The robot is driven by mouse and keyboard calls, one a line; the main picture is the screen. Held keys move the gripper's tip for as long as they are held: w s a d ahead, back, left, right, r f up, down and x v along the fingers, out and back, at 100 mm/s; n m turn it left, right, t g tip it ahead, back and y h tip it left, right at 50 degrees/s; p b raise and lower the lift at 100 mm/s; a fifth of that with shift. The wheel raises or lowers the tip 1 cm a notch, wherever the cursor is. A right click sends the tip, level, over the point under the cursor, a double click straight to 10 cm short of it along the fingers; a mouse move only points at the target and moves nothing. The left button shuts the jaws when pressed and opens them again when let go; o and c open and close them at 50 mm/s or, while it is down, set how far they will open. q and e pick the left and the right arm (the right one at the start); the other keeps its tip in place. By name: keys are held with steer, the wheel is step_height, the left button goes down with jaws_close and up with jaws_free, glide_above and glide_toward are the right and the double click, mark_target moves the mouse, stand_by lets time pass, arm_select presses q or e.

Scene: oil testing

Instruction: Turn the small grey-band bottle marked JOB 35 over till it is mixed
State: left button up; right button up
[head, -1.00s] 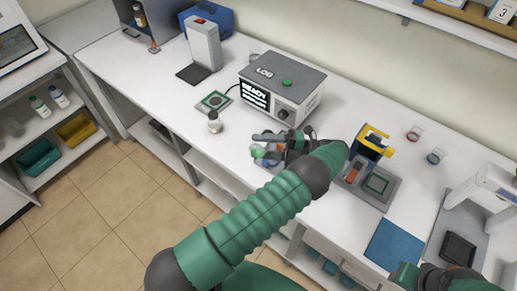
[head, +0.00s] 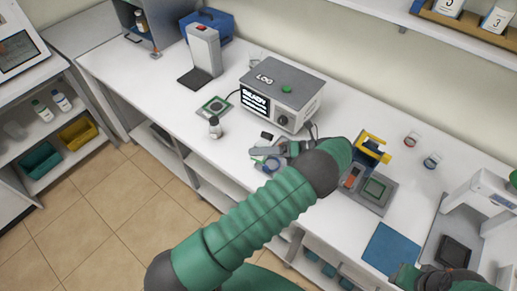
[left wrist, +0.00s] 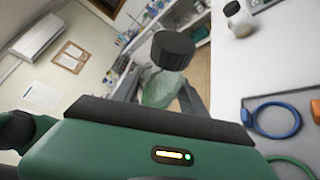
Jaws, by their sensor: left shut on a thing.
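My left gripper (head: 283,151) is shut on a small bottle, held above the bench in front of the LOG box. In the left wrist view the bottle shows a black cap (left wrist: 172,50) and a pale green, see-through body (left wrist: 160,88) between the fingers. In the head view its dark cap (head: 267,135) shows just beyond the fingers, and the body is mostly hidden. No band or job mark on it can be read. My right gripper (head: 432,280) is at the lower right edge, partly cut off.
A second small bottle (head: 214,128) stands on the bench to the left, near a green-framed pad (head: 213,106). The LOG box (head: 283,92) is behind my left gripper. A blue ring (left wrist: 278,118) lies below it. A yellow-handled device (head: 371,152) and blue mat (head: 392,247) are to the right.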

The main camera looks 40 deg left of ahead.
arm_select(q)
steer(key=shift+r+n+t+p, duration=0.3)
steer(key=shift+r+n+p, duration=0.25)
steer(key=shift+n, duration=0.35)
steer(key=shift+f+n+t, duration=0.1)
steer(key=shift+n+t, duration=0.4)
steer(key=shift+s+f+n, duration=0.1)
steer(key=shift+f+n, duration=0.05)
steer(key=shift+n, duration=0.15)
steer(key=shift+f, duration=0.1)
arm_select(e)
steer(key=v, duration=0.2)
steer(key=shift+r, duration=0.35)
